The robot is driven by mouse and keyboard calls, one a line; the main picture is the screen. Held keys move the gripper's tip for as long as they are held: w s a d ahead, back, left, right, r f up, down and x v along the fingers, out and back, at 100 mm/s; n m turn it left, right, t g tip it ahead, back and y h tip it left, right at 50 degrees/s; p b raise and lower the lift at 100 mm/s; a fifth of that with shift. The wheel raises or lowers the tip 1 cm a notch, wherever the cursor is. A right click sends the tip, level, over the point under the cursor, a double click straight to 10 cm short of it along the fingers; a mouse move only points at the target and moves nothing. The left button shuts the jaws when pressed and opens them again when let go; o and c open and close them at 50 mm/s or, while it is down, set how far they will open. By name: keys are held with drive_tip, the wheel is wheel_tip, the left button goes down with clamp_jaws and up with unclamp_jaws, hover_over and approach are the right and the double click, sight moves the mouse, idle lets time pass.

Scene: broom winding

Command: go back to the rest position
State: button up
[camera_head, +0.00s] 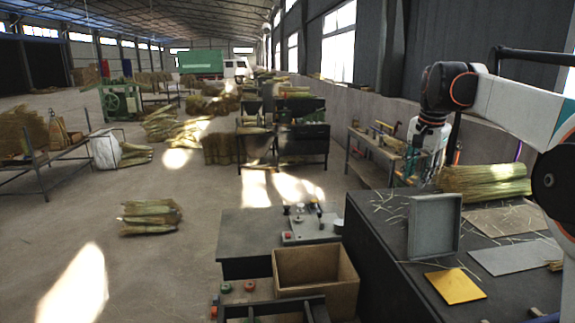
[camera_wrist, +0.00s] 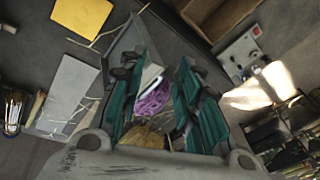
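My arm reaches in from the right in the head view. My gripper (camera_head: 414,160) hangs down above the far part of the dark workbench (camera_head: 385,245), near a bundle of straw (camera_head: 485,183). In the wrist view the two teal fingers of my gripper (camera_wrist: 160,68) stand apart. A purple thing (camera_wrist: 153,98) and some straw show between them, seemingly beyond the fingers, and I see nothing gripped. A grey tray (camera_head: 434,226) stands upright on the bench, below and nearer than my gripper.
A yellow sheet (camera_head: 454,286) and grey plate (camera_head: 515,256) lie on the bench among loose straws. A lower table (camera_head: 265,222) with a cardboard box (camera_head: 316,282) stands to the left. A straw bundle (camera_head: 150,217) lies on the floor. Open air surrounds my upper arm.

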drive_tip(key=s+a+f+n+t+b, duration=0.1)
drive_tip(key=s+a+f+n+b, duration=0.2)
drive_tip(key=s+f, duration=0.9)
drive_tip(key=s+a+f+n+t+b, duration=0.2)
drive_tip(key=s+a+f+n+b, duration=0.2)
drive_tip(key=s+f+b, duration=0.5)
drive_tip(key=s+a+f+n+t+b, duration=0.1)
drive_tip(key=s+a+f+n+b, duration=0.3)
drive_tip(key=s+f, duration=1.1)
drive_tip(key=a+b, duration=0.2)
drive_tip(key=a, duration=0.1)
drive_tip(key=shift+s+a+b, duration=0.25)
drive_tip(key=shift+a+b, duration=0.05)
drive_tip(key=shift+a, duration=0.05)
